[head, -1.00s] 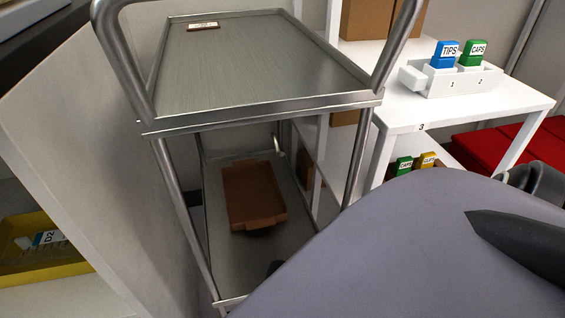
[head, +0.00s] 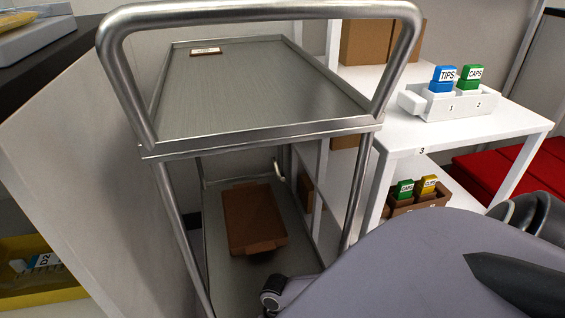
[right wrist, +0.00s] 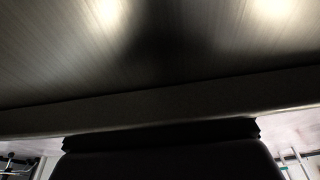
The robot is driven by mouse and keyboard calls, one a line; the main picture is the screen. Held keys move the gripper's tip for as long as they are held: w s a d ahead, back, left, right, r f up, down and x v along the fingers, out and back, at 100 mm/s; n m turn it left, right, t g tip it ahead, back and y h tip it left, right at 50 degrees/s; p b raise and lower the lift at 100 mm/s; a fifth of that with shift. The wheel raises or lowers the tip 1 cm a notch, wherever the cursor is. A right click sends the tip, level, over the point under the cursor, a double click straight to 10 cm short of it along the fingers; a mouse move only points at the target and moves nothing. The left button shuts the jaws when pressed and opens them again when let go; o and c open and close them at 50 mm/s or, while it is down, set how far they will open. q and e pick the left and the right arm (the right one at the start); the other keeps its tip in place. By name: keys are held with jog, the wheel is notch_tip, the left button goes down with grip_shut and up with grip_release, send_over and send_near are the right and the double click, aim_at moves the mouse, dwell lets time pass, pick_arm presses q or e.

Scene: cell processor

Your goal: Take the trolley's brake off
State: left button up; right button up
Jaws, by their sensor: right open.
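The steel trolley (head: 262,144) stands in the middle of the head view. In the right wrist view, a brushed steel surface (right wrist: 80,60) with a dark edge fills the top. My right gripper (right wrist: 160,135) shows as a dark shape just below that edge; it is open, and I see nothing held. My left gripper is not in view.
A brown tray (head: 253,220) lies on the trolley's lower shelf. A pale panel (head: 90,170) stands close on the left. A white table (head: 500,115) on the right bears a white holder (head: 450,105) with blue and green boxes. A red surface (head: 490,170) lies beyond.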

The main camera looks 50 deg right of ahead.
jog(key=p+v, duration=0.3)
jog(key=v, duration=0.3)
jog(key=shift+r, duration=0.15)
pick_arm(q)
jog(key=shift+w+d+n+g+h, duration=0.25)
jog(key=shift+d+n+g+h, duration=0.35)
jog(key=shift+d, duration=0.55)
pick_arm(e)
jog(key=shift+w+d+r, duration=0.1)
jog(key=shift+w+r, duration=0.05)
jog(key=shift+r, duration=0.25)
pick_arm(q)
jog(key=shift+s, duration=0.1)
